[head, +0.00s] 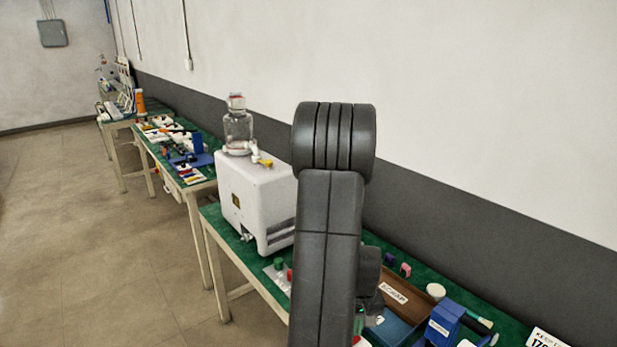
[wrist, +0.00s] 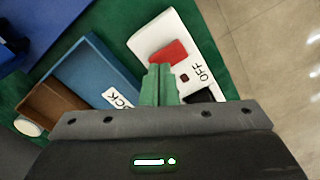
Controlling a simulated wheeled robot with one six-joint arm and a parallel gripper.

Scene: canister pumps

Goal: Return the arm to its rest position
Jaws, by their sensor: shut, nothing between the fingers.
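My arm (head: 329,240) stands raised in the middle of the head view, its dark grey links hiding part of the near table. My gripper (wrist: 160,84) shows in the wrist view with its two green fingers together and nothing between them. It points down over a white switch panel (wrist: 152,38) with a red rocker and the word OFF. From this view I cannot tell the height of the fingertips above the panel. In the head view the gripper is mostly hidden behind my arm.
A white machine (head: 262,200) with a glass jar (head: 238,128) stands left of my arm on the green-topped table (head: 222,224). A brown tray (head: 408,290) and a blue box (head: 443,322) lie to the right. The wall runs behind; the floor (head: 90,250) at left is clear.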

